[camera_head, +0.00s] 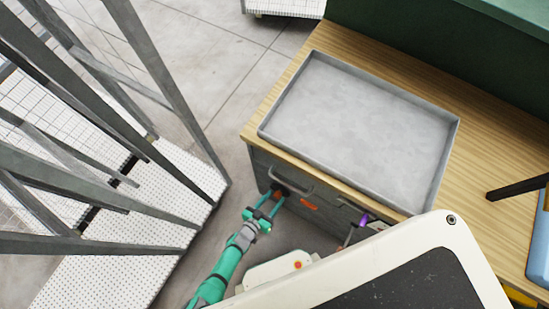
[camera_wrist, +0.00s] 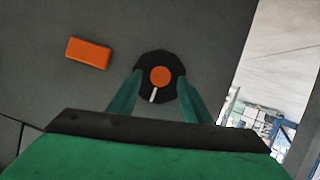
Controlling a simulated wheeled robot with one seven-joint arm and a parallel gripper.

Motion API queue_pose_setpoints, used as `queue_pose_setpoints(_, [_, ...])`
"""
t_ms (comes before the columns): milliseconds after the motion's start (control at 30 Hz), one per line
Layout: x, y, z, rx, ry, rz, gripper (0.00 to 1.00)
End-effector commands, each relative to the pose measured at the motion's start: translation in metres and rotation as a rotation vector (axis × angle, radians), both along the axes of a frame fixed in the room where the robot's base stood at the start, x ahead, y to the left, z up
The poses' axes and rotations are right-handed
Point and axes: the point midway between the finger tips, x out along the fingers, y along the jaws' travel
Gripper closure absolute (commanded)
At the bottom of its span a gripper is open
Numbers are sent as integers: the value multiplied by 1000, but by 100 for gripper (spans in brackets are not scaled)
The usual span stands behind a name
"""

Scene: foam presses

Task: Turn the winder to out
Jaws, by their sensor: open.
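The winder looks to be a round black knob (camera_wrist: 146,68) with an orange centre and a white mark, on the dark grey front of the bench. In the wrist view the white mark points down and slightly left. My gripper (camera_wrist: 158,82) is open, with one teal finger at each side of the knob; I cannot tell whether they touch it. In the head view my gripper (camera_head: 276,195) is at the left part of the bench front, just below the worktop edge, and the knob is mostly hidden there. No "out" label can be read.
An orange block (camera_wrist: 88,53) sits on the panel left of the knob. Above are a bar handle (camera_head: 291,180) and a wooden worktop (camera_head: 478,150) with a grey tray (camera_head: 452,150). A purple part (camera_head: 363,219) is further right. A metal frame (camera_head: 165,90) stands left.

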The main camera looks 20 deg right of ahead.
Motion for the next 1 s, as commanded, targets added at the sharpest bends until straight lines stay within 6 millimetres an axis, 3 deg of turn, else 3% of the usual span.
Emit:
queue_pose_setpoints(433, [5,-9,-4,0,0,0,55])
queue_pose_setpoints(600, [5,-9,-4,0,0,0,93])
queue_pose_setpoints(633, [5,-9,-4,0,0,0,96])
queue_pose_setpoints(1000, [5,-8,-4,27,-35,2,96])
